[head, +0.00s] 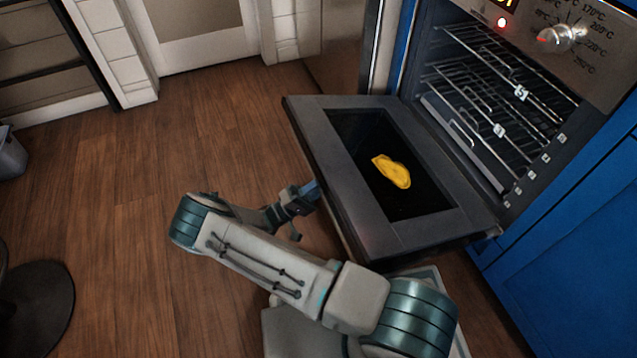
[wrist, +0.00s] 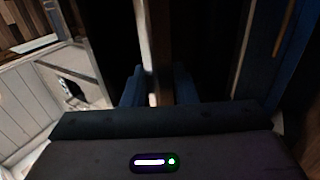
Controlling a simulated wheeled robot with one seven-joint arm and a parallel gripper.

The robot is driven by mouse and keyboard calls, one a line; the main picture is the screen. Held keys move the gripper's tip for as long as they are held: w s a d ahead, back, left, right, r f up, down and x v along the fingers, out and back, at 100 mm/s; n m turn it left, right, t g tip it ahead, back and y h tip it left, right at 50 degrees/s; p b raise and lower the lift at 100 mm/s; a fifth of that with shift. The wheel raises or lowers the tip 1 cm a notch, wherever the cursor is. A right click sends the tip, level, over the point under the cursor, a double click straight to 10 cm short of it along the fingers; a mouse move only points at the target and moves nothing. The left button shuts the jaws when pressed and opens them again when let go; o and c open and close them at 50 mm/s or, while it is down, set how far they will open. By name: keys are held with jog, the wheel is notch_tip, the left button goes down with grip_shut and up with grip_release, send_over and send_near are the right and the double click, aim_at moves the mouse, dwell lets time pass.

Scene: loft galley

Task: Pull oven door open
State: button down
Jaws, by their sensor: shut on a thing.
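The oven (head: 515,90) is at the upper right of the head view, with its door (head: 415,235) swung down wide open and its inner side facing up. The racks inside the oven show. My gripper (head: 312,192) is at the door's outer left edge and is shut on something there. The handle is on the hidden underside of the door in the head view. In the wrist view my two blue fingers (wrist: 160,88) close around a brownish vertical bar, which looks like the handle.
A yellow thing (head: 391,171) shows in the door's dark window area. Blue cabinet fronts (head: 575,255) flank the oven. A round dark base (head: 38,305) stands at the lower left. The wooden floor (head: 130,190) left of the door is clear.

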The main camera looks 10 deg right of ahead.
jog(key=shift+w, duration=0.2)
jog(key=c, duration=1.2)
grip_release()
jog(key=shift+d, duration=0.1)
jog(key=shift+c, duration=0.2)
jog(key=p+v, duration=0.1)
jog(key=v, duration=1.3)
jog(key=shift+p, duration=0.3)
jog(key=shift+r, duration=0.1)
